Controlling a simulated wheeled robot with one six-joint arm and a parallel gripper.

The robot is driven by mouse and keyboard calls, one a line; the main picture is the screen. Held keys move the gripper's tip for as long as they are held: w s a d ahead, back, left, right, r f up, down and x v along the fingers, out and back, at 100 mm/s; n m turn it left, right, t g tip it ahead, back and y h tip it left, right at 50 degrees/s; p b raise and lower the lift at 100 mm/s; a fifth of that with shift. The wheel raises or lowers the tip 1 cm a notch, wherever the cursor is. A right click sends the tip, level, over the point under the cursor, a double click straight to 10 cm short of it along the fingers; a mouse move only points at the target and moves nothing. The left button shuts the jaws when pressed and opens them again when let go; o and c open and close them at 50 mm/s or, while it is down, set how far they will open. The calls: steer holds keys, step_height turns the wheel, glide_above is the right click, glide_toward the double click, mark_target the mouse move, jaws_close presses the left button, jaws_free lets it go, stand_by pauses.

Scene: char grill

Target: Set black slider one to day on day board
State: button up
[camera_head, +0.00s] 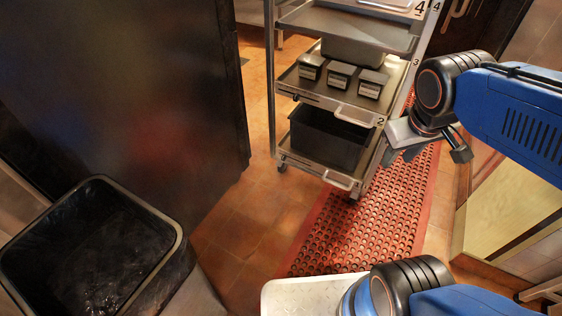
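I see no day board and no black slider that I can make out in the head view. My gripper (410,143) is at the upper right, at the end of my blue arm, in front of the right side of a metal rack. Its grey parts are seen at an angle, and a small dark block sticks out to their right. I cannot tell whether the fingers are open or shut, and I see nothing held in them.
The metal rack (346,117) has numbered shelves holding small dark containers (340,75) and a black bin (328,137). A red perforated mat (372,225) lies on the tiled floor. A large black open bin (90,245) stands lower left, beside a dark panel (120,90).

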steer(key=w+f+n+g+h, duration=0.2)
steer(key=w+f+n, duration=0.1)
steer(key=w, duration=0.5)
steer(key=n+t+h, duration=0.4)
steer(key=n+t, duration=0.6)
steer(key=n, duration=1.5)
glide_above(283, 159)
steer(key=s+a, duration=1)
steer(key=s, duration=0.5)
step_height(283, 159, down, 43)
steer(key=x, duration=1.7)
steer(key=shift+w+d+f, duration=0.1)
steer(key=shift+w+d, duration=0.05)
steer(key=shift+d, duration=0.05)
